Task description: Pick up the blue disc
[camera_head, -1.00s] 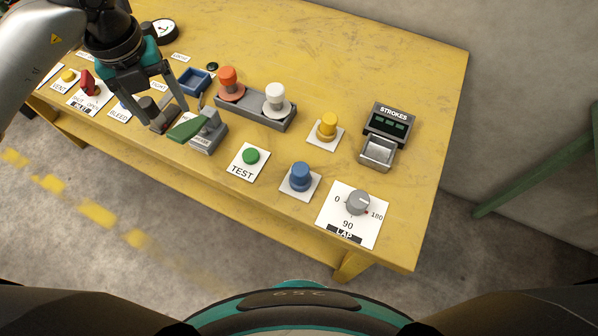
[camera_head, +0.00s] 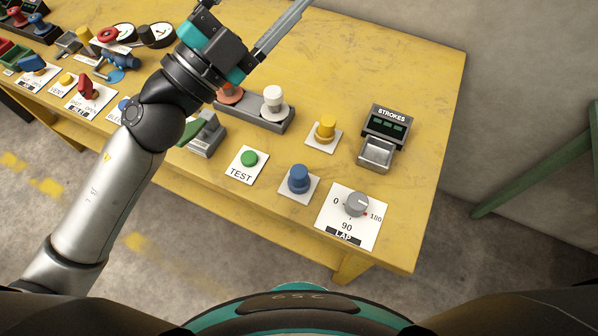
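A blue flanged piece (camera_head: 299,179), a round knob-like cap over a wider flange, stands upright on a white card near the table's front edge. I take it for the blue disc. My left gripper (camera_head: 256,8) is at the top of the picture, its fingers spread and partly cut off by the frame edge. No object shows between them. It is well apart from the blue piece, farther back and to the left. My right gripper is not in view.
A yellow piece (camera_head: 326,128) and a green TEST button (camera_head: 249,159) flank the blue piece. A LAP dial (camera_head: 357,204) and STROKES counter (camera_head: 386,125) stand right. A grey rack (camera_head: 262,119) holds a white piece (camera_head: 273,99). The back right tabletop (camera_head: 400,60) is clear.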

